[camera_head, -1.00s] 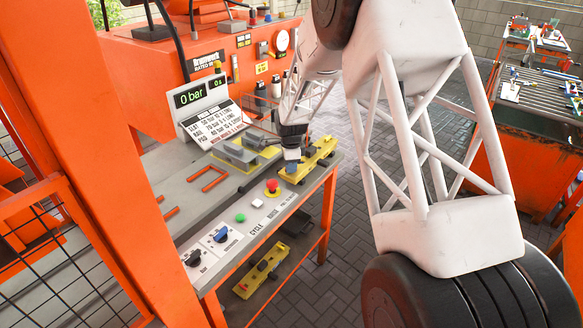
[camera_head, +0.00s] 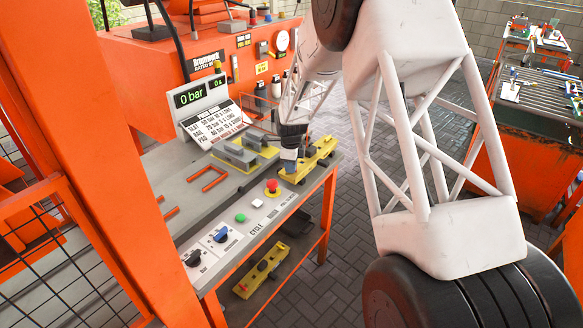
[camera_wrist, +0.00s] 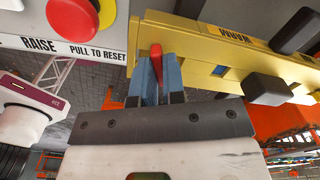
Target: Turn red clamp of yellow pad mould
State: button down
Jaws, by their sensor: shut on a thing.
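The yellow pad mould (camera_head: 318,155) lies at the right end of the grey bench. In the wrist view its yellow body (camera_wrist: 190,42) fills the upper right, with dark blocks on it. My gripper (camera_head: 288,170) is at the near left end of the mould. In the wrist view its two blue fingers (camera_wrist: 160,72) are shut on the narrow red clamp (camera_wrist: 156,62), which stands between them. Most of the clamp is hidden by the fingers. In the head view the clamp is hidden behind my gripper.
A red stop button (camera_head: 272,186) stands close to the left of the gripper, with a green button (camera_head: 240,218) further along the panel. A second yellow mould (camera_head: 238,155) with grey blocks is behind. Another yellow piece (camera_head: 260,270) lies below the bench.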

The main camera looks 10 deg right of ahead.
jog(key=shift+m, duration=2.6)
jog(key=c, duration=1.1)
grip_release()
jog(key=shift+o, duration=0.2)
jog(key=shift+r, duration=3.5)
